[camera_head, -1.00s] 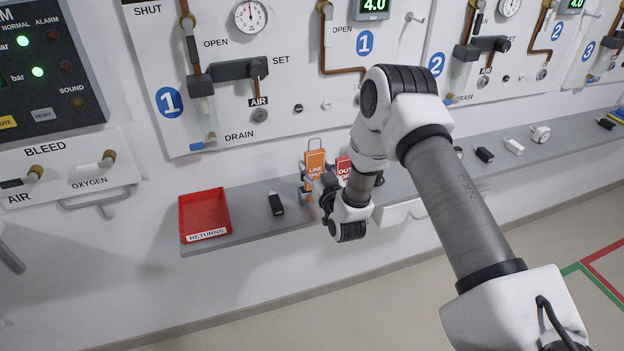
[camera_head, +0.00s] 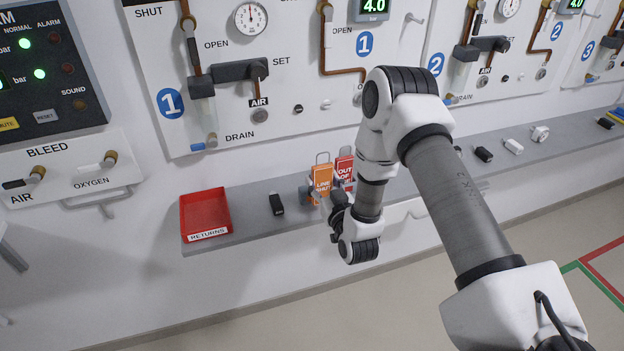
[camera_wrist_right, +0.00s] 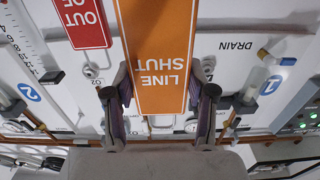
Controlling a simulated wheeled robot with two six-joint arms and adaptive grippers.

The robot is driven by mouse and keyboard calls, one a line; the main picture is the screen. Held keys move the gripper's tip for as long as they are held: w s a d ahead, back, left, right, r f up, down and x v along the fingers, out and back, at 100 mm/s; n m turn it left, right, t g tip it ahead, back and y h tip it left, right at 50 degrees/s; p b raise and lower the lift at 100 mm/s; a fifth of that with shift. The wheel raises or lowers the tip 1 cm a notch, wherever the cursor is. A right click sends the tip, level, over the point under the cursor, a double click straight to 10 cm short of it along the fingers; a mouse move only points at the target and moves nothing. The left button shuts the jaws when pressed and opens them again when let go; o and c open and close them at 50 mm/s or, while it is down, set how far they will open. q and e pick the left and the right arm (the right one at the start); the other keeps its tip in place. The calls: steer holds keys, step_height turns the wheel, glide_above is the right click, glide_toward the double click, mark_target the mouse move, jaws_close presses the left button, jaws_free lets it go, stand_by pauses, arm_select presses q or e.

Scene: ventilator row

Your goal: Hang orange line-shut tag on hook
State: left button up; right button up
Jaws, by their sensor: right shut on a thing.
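The orange tag (camera_head: 322,177) reads LINE SHUT and has a wire loop at its top. It is upright at the grey shelf's front. My right gripper (camera_head: 321,197) is shut on its lower part; the fingers partly hide it. In the right wrist view, which is upside down, the orange tag (camera_wrist_right: 160,45) sits between the two fingers of the right gripper (camera_wrist_right: 163,92). I cannot tell whether the tag clears the shelf. A small wall hook (camera_head: 412,18) sticks out at the upper right of panel 1, empty. My left gripper is not in view.
A red OUT OF tag (camera_head: 344,166) stands close to the right of the orange tag. On the shelf (camera_head: 243,222) are a red RETURNS tray (camera_head: 205,212) and a black clip (camera_head: 276,204). Valves and brown pipes (camera_head: 324,50) project from the panel above.

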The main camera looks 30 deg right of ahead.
mark_target(323, 188)
steer(key=shift+s, duration=0.1)
steer(key=shift+s+a+f+b, duration=0.2)
steer(key=shift+s+f, duration=0.15)
steer(key=shift+s, duration=0.45)
steer(key=shift+s+a+f+b, duration=0.2)
steer(key=shift+s+f, duration=0.1)
steer(key=shift+s, duration=0.5)
steer(key=shift+s+a+f+b, duration=0.2)
steer(key=shift+s+f, duration=0.15)
steer(key=shift+s, duration=0.45)
